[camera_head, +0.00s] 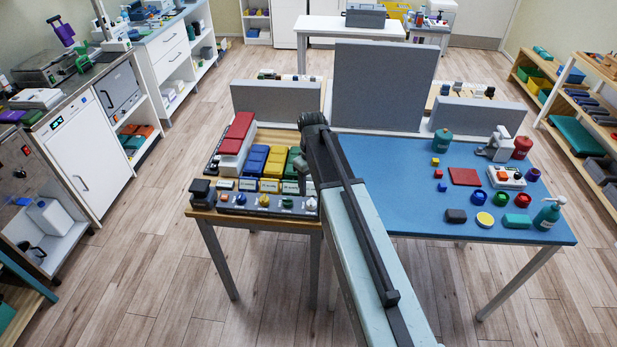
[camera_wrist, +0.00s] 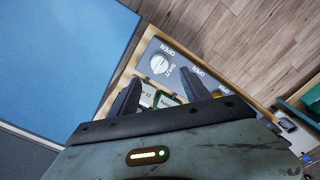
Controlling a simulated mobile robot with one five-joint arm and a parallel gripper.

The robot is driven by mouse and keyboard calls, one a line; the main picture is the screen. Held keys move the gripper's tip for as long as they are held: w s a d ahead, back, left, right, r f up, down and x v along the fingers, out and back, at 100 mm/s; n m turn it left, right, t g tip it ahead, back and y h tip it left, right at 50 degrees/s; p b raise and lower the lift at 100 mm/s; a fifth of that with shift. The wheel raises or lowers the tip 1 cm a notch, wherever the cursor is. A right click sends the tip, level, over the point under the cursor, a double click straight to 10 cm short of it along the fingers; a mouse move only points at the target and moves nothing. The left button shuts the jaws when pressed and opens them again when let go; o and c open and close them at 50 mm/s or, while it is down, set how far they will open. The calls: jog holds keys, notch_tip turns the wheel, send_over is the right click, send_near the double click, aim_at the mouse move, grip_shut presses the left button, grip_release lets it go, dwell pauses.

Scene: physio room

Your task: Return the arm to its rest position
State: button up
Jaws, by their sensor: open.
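My gripper (camera_wrist: 160,84) is open in the wrist view, with its two dark fingers spread and no object held between them. Below it is a grey panel (camera_wrist: 180,62) with a white knob (camera_wrist: 159,65) and the words OPEN and SHUT. Green and white labelled items show between the fingers, partly hidden by the gripper body. In the head view my arm (camera_head: 365,240) reaches forward over the gap between the wooden table and the blue table. Its far end is above the wooden table's right side, and the fingers are not clear there.
The wooden table (camera_head: 262,222) carries red, blue, yellow and green blocks and a row of knobs. The blue table (camera_head: 400,165) holds bottles, a red square and small items. Grey upright panels (camera_head: 383,85) stand behind. The floor (camera_head: 150,230) in front and left is clear.

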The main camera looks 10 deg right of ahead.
jog(key=s+m, duration=0.5)
jog(key=s, duration=1)
jog(key=shift+a+m, duration=0.2)
jog(key=shift+m, duration=0.1)
